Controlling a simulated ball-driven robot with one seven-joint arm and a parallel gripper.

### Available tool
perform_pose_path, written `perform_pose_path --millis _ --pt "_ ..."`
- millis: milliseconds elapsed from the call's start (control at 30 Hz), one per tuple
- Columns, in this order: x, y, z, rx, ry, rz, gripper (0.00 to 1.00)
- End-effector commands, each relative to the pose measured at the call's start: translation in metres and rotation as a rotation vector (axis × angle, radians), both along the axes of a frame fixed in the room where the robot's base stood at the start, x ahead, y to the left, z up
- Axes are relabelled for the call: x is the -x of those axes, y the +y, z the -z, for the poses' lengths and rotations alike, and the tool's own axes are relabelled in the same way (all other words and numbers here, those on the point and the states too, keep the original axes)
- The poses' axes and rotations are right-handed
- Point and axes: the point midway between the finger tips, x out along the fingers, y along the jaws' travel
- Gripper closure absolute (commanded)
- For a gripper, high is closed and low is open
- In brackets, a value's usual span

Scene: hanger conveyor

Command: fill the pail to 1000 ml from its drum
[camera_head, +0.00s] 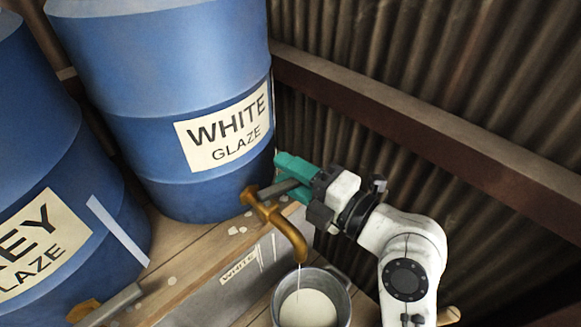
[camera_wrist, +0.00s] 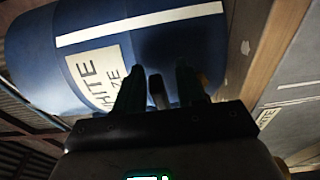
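The blue white-glaze drum (camera_head: 185,75) has a brass tap (camera_head: 285,228) low on its side. A thin pale stream runs from the spout into the metal pail (camera_head: 347,300) below. Pale glaze (camera_head: 308,309) lies in the pail; its level cannot be read. My gripper (camera_head: 290,180) is at the tap, its green fingers on either side of the grey tap lever (camera_head: 277,188). In the wrist view the lever (camera_wrist: 157,92) stands between the fingers (camera_wrist: 162,85), with narrow gaps beside it, so they look open around it. The drum (camera_wrist: 60,60) fills the left there.
A second blue drum (camera_head: 50,150), its label partly cut off, stands at left with its own tap (camera_head: 85,310). The drums stand on a wooden rack (camera_head: 180,240) with a grey board marked WHITE (camera_head: 240,275). A corrugated wall and brown beam (camera_head: 430,130) are close behind my arm.

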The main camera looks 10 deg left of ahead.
Motion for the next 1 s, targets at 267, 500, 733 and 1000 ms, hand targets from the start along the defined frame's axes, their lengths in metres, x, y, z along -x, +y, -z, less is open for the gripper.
perform_pose_path --millis 267,500,733,1000 --pt "-0.0011 0.0018 0.0003 0.000 0.000 0.000 0.62" --pt "-0.0011 0.0016 0.0002 0.000 0.000 0.000 0.83" --pt "-0.0010 0.0015 0.0005 0.000 0.000 0.000 1.00" --pt "-0.0010 0.0014 0.0008 0.000 0.001 0.000 1.00"
